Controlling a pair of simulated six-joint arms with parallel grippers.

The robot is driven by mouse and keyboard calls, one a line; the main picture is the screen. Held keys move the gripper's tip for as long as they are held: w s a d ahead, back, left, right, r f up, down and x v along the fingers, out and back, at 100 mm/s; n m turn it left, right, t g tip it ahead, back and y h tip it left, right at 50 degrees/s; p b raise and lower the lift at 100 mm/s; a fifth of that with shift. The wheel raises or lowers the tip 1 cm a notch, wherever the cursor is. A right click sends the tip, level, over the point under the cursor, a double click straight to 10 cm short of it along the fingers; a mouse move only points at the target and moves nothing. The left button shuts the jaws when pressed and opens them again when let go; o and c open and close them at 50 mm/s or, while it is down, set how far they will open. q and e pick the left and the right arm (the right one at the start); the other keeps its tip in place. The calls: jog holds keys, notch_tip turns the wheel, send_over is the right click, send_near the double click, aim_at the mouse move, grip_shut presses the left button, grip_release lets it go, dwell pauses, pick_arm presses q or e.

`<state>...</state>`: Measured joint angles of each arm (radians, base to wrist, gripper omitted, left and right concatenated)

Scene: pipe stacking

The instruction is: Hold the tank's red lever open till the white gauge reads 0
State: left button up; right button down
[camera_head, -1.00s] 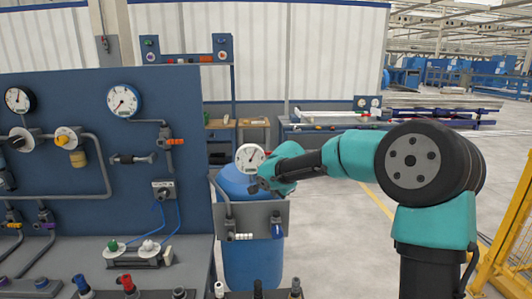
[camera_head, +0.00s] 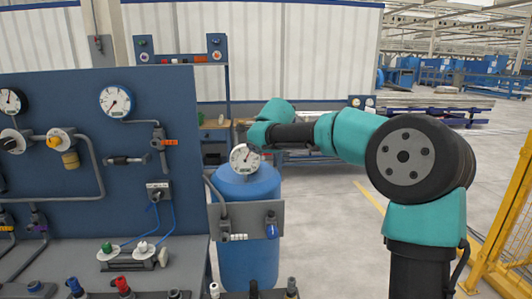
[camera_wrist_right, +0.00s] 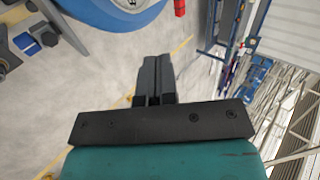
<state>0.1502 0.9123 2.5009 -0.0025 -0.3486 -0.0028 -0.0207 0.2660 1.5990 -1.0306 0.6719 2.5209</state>
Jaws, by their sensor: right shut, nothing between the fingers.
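The blue tank (camera_head: 248,190) stands right of the blue panel, with a white gauge (camera_head: 244,158) on top. The gauge's dark needle is too small to read exactly. The tank and part of the gauge also show at the top of the right wrist view (camera_wrist_right: 120,14). A small red piece (camera_wrist_right: 180,8) shows there beside the tank; I cannot tell whether it is the lever. No red lever is clear in the head view. My right gripper (camera_wrist_right: 154,62) is shut and empty, apart from the tank; its wrist is above and behind the gauge in the head view. My left gripper is out of view.
A grey plate (camera_head: 246,220) with a blue-handled valve (camera_head: 272,226) is in front of the tank. The panel (camera_head: 75,95) carries another white gauge (camera_head: 116,101) and pipes. A yellow frame (camera_head: 505,220) stands at the far right. The floor (camera_head: 330,240) between is clear.

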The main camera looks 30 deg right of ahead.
aim_at(260, 154)
jog(key=x, duration=1)
jog(key=shift+f, duration=0.1)
jog(key=w, duration=0.1)
jog(key=w+d, duration=0.1)
jog(key=shift+w, duration=0.25)
jog(key=shift+w+d, duration=0.3)
jog(key=shift+w, duration=0.3)
